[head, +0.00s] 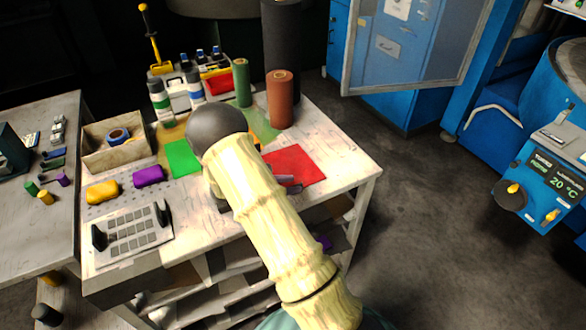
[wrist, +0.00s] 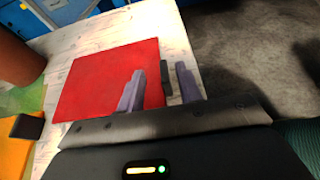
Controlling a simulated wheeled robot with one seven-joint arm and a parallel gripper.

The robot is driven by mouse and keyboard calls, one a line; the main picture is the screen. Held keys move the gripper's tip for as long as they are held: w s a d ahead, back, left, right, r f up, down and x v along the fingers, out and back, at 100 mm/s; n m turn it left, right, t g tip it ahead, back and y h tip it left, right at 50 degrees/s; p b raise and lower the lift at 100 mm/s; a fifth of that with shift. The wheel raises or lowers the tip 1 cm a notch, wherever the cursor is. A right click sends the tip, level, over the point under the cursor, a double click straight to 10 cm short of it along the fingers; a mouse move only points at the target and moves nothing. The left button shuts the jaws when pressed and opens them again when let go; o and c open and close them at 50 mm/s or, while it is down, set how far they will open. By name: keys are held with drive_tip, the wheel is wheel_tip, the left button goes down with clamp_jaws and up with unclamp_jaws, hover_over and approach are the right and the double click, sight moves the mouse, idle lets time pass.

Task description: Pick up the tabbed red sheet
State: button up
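The red sheet (head: 303,163) lies flat on the white workbench, to the right of my arm, which hides part of it in the head view. In the wrist view the red sheet (wrist: 105,80) shows a small dark tab (wrist: 166,78) on its right edge. My gripper (wrist: 160,73) is open, its two grey-purple fingers on either side of the tab. The left finger is over the sheet and the right one is off its edge; contact is unclear. In the head view my gripper (head: 289,184) shows partly at the sheet's near edge.
A green sheet (head: 184,158) lies left of my arm. A brown roll (head: 280,100) and a green roll (head: 242,84) stand behind the red sheet. A yellow block (head: 102,191), a purple block (head: 149,176) and an open box (head: 115,155) are at left. Floor is free at right.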

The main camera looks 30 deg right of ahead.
sight(297, 184)
drive_tip(key=x, duration=0.2)
drive_tip(key=p+x, duration=0.1)
drive_tip(key=x, duration=0.2)
drive_tip(key=shift+s+r, duration=0.1)
drive_tip(key=shift+s, duration=0.1)
clamp_jaws()
